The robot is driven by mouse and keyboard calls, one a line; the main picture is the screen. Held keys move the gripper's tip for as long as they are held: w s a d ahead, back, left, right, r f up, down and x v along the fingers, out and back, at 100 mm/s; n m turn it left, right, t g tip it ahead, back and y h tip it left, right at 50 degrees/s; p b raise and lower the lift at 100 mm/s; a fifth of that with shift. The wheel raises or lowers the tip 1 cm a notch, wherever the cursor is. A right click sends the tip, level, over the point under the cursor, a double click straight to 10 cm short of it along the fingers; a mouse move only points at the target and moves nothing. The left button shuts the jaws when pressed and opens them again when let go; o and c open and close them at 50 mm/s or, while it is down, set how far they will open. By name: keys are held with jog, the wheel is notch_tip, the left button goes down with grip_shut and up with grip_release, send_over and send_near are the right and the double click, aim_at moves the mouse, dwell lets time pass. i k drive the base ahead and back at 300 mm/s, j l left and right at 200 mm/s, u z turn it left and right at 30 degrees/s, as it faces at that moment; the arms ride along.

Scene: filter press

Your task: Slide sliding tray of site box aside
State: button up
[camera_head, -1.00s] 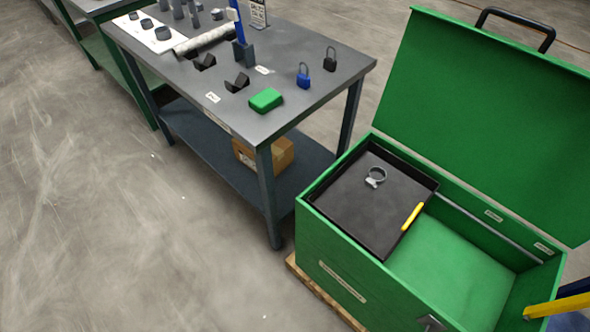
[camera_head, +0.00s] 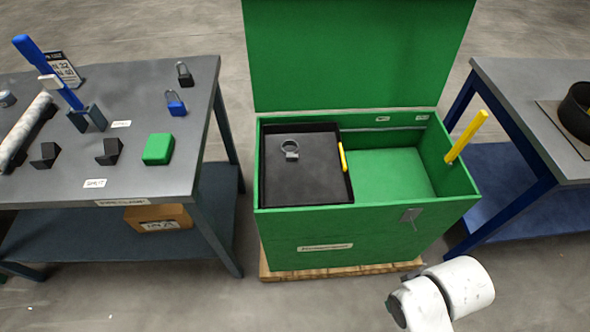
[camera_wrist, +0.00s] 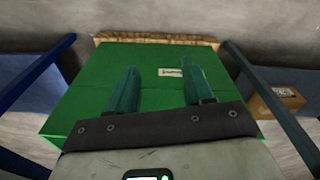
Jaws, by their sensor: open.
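The green site box (camera_head: 330,228) stands open in the middle of the head view, its lid raised at the back. The black sliding tray (camera_head: 318,183) sits at the left end of the box, with a yellow handle (camera_head: 343,157) on its right edge. The tray is not seen there.
A grey workbench (camera_head: 150,190) with padlocks, a green block and a blue-handled tool stands left of the box. Another bench (camera_head: 510,100) stands at the right. A yellow bar (camera_head: 467,135) leans up inside the box's right end. Floor in front is clear.

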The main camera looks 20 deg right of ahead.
aim_at(320, 176)
jog(key=i+j, duration=0.15)
jog(key=i, duration=0.35)
jog(key=i+j, duration=0.2)
jog(key=i, duration=0.3)
